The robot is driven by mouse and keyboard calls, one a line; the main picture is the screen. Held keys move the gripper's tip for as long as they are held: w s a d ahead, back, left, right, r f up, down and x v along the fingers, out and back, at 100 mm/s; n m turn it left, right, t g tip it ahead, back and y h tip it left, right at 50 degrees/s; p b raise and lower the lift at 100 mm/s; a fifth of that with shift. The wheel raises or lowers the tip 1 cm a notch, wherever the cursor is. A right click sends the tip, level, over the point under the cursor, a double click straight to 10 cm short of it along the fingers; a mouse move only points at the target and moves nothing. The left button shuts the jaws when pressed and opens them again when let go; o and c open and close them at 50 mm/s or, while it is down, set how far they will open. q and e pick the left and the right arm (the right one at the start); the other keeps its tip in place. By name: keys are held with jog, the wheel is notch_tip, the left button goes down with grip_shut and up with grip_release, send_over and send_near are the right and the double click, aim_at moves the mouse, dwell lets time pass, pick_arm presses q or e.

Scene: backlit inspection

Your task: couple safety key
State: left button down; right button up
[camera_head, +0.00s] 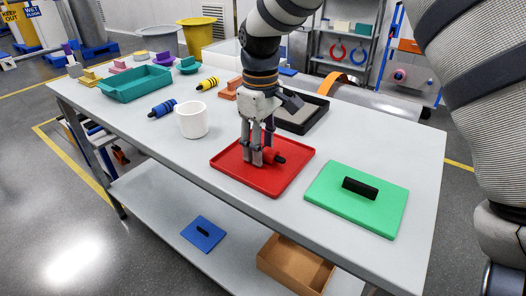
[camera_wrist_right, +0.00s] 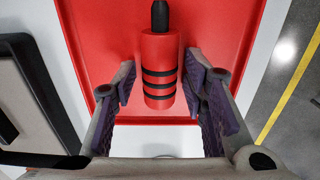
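A red key (camera_head: 272,156), a cylinder with black bands and a black tip, lies on its side on the red tray (camera_head: 233,171). It also shows in the right wrist view (camera_wrist_right: 160,62), its tip pointing away from the gripper. My right gripper (camera_head: 258,154) is low over the tray, its fingers pointing down. In the right wrist view my right gripper (camera_wrist_right: 160,85) is open, one finger on each side of the key's banded end, with small gaps. The fingers partly hide the key in the head view. My left gripper is not in view.
A green plate with a black bar (camera_head: 325,202) lies to the right, a dark-rimmed tray (camera_head: 315,121) behind. A white cup (camera_head: 193,121), a blue banded cylinder (camera_head: 162,108), a yellow one (camera_head: 207,84) and a teal bin (camera_head: 133,88) stand left. Bare tabletop lies along the front.

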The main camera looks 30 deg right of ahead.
grip_shut()
